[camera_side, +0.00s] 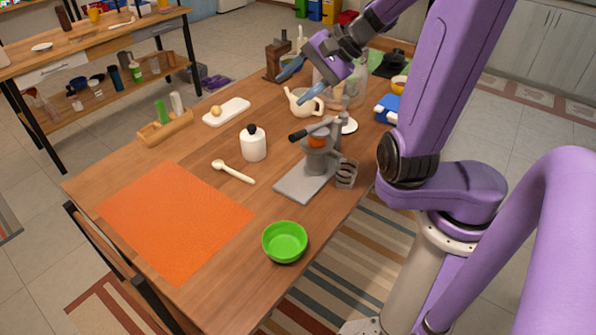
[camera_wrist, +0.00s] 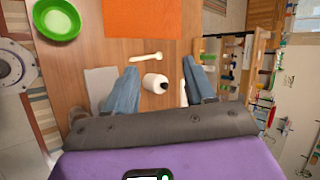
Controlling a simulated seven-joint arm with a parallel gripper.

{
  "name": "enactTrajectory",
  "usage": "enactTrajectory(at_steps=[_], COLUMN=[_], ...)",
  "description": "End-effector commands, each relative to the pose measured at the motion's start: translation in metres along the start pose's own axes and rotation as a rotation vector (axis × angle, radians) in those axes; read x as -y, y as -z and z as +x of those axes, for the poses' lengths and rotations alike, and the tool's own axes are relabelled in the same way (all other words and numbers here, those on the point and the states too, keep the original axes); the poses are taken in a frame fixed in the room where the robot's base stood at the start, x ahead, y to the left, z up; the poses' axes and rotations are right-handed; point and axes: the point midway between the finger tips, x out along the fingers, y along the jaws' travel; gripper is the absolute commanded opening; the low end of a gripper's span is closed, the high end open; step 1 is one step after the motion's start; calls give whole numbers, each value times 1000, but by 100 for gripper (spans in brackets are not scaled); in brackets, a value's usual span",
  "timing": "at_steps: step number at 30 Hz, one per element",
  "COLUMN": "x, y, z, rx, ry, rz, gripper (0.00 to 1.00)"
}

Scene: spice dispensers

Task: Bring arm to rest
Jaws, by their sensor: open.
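My gripper (camera_side: 291,89) is raised over the far part of the wooden table (camera_side: 205,178), above and beside the cream teapot. Its two blue fingers are spread apart with nothing between them. In the wrist view the open fingers (camera_wrist: 160,67) show on either side of a white jar with a black knob (camera_wrist: 154,83), which lies well beyond them on the table. The same jar (camera_side: 253,144) stands upright near the table's middle in the side view. My purple arm reaches in from the right.
A cream teapot (camera_side: 304,102) and a grey press with a dark handle (camera_side: 319,158) stand near my gripper. A green bowl (camera_side: 285,241), white spoon (camera_side: 233,171), orange mat (camera_side: 174,220), and wooden holder (camera_side: 166,129) are on the table. The air around the raised gripper looks mostly free.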

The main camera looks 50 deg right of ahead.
Motion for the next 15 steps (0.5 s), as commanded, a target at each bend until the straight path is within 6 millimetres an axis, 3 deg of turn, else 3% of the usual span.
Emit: enactTrajectory(at_steps=[15], x=[-11], y=[-40], z=[32], rx=[240], ry=[-223], rz=[-371], gripper=[54])
